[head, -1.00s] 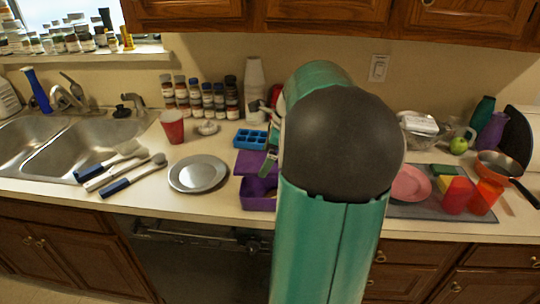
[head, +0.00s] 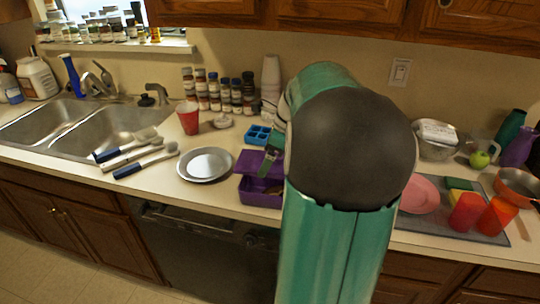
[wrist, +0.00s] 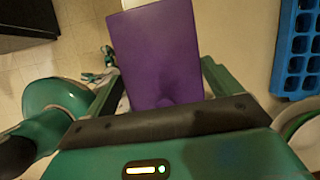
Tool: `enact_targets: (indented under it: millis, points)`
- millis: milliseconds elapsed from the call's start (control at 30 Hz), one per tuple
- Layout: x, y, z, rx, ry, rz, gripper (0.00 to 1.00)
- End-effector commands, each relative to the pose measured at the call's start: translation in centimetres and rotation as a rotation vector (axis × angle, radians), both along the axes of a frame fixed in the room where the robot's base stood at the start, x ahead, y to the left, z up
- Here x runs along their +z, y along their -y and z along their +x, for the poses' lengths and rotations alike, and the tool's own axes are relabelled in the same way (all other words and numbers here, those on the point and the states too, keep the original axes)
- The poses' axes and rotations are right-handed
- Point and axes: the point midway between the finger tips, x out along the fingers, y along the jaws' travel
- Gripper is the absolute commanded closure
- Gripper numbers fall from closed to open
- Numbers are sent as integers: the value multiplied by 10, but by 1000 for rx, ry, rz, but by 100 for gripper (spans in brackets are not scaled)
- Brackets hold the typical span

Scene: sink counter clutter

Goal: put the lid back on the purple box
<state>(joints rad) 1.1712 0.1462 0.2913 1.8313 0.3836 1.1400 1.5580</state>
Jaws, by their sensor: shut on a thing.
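The purple box (head: 257,196) stands open on the counter near its front edge, left of my arm, with something inside that I cannot make out. The purple lid (head: 247,158) is at the back of the box, partly hidden by my gripper (head: 269,163). In the wrist view the lid (wrist: 157,50) is a flat purple panel between the fingers of my gripper (wrist: 160,88), which is shut on it. I cannot tell whether the lid touches the box rim. My arm hides the counter to the right.
A blue ice tray (head: 258,134) lies behind the lid. A grey plate (head: 206,164) lies left of the box, with a red cup (head: 188,118) behind it. Spice jars (head: 218,92) line the wall. A pink plate (head: 419,196) and cups are on a mat at right.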

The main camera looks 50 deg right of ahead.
Motion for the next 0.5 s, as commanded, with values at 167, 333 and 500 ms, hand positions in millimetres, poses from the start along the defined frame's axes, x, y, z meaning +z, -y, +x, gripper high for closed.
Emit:
enact_targets:
  millis: [167, 333, 500]
  points:
    - [-11, -1, 1, -1, -1, 2, 32]
    - [-26, -1, 1, -1, -1, 2, 32]
    - [-41, -1, 1, 0, -1, 2, 32]
